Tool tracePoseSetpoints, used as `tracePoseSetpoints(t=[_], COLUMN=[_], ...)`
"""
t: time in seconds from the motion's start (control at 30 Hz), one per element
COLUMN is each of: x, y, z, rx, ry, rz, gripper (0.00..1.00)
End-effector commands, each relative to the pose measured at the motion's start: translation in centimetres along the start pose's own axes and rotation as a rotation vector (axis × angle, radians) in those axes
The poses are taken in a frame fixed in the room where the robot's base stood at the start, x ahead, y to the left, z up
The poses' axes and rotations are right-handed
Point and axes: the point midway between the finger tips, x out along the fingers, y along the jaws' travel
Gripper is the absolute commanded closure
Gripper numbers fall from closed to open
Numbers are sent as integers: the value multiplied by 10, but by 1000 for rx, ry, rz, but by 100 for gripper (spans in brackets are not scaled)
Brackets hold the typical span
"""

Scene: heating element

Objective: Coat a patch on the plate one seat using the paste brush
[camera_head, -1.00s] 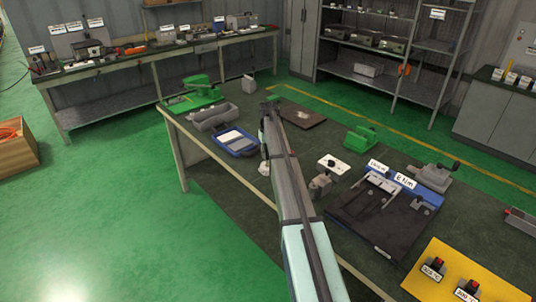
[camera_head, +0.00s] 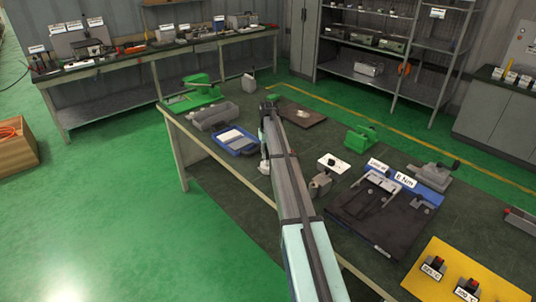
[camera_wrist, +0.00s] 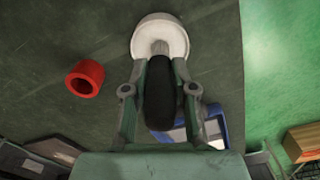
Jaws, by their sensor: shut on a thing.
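In the wrist view my gripper (camera_wrist: 160,92) is shut on the black handle (camera_wrist: 160,85) of what looks like the paste brush. A short pale ferrule (camera_wrist: 160,47) continues from the handle over a white round pot or disc (camera_wrist: 174,27). I cannot tell whether the brush tip is inside it or above it. In the head view my gripper (camera_head: 269,106) is over the far part of the dark bench, and the brush is hidden there. A dark plate-like fixture (camera_head: 366,226) with blue parts and a "6 Nm" label lies to the right. I cannot identify the plate one seat.
A red ring (camera_wrist: 85,78) lies left of the handle in the wrist view. A blue tray (camera_head: 235,140), grey bin (camera_head: 214,117), green stand (camera_head: 200,93), brown board (camera_head: 304,117), green clamp (camera_head: 360,138) and yellow panel (camera_head: 462,275) are on the bench.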

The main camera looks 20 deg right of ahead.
Motion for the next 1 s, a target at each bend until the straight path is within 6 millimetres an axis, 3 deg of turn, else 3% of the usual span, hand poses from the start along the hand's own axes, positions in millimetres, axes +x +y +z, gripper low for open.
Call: tracePoseSetpoints(t=[0.47, 1.0], x=[0, -37], y=[0, 0], z=[1, 0], rx=[0, 0], ry=[-3, 0], rz=[-1, 0], gripper=[100, 100])
